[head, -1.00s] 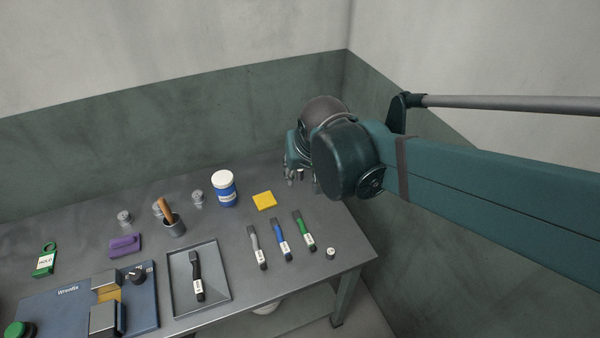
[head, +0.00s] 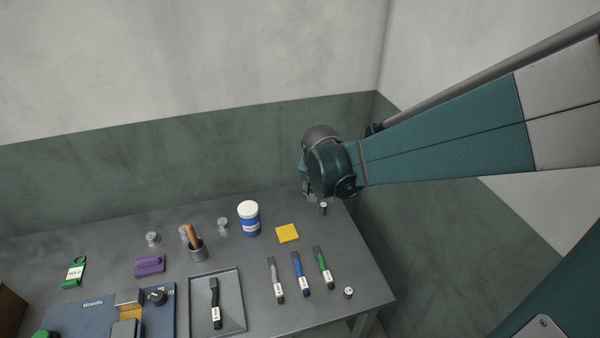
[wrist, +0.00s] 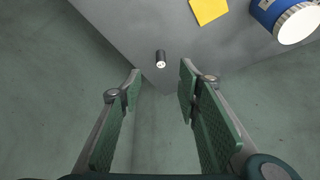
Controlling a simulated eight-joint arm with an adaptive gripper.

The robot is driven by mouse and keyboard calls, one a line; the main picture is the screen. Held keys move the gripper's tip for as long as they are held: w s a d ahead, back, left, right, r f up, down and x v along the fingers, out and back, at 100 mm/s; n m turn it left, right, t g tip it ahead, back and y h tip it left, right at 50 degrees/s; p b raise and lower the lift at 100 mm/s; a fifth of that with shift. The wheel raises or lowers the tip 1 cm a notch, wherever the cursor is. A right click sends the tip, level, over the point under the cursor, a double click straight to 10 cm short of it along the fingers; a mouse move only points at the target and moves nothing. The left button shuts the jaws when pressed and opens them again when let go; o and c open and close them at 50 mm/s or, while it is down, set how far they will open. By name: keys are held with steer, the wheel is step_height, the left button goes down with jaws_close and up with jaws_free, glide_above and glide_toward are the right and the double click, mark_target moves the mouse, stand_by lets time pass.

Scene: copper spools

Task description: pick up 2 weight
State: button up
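I cannot read a number on any. My gripper (head: 308,192) is over the back right corner of the table, well right of them. In the wrist view my gripper (wrist: 160,82) is open and empty. A small dark cylinder (wrist: 160,58) with a marked pale end shows beyond the fingertips; it also shows in the head view (head: 323,208).
A blue and white jar (head: 249,219) and a yellow pad (head: 287,233) lie between gripper and silver pieces. Several labelled tools, a tray (head: 236,318), a purple block (head: 150,265) and another small cylinder (head: 348,292) stand nearer.

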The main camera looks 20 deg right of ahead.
mark_target(323, 205)
steer(key=w+d+f+m+g+h+p, duration=0.1)
steer(key=w+d+f+m+p, duration=0.1)
steer(key=w+f, duration=0.6)
steer(key=shift+d+f+m+p, duration=0.35)
steer(key=shift+f+m+p, duration=0.2)
steer(key=shift+f+m, duration=0.2)
steer(key=shift+f, duration=0.1)
steer(key=shift+b+x, duration=0.3)
steer(key=shift+x, duration=0.95)
steer(key=shift+s+b+x, duration=0.1)
steer(key=shift+b+x, duration=0.25)
steer(key=shift+x, duration=0.95)
steer(key=shift+s+b+x, duration=0.15)
steer(key=shift+b+x, duration=0.2)
steer(key=shift+x, duration=0.95)
steer(key=shift+c, duration=0.4)
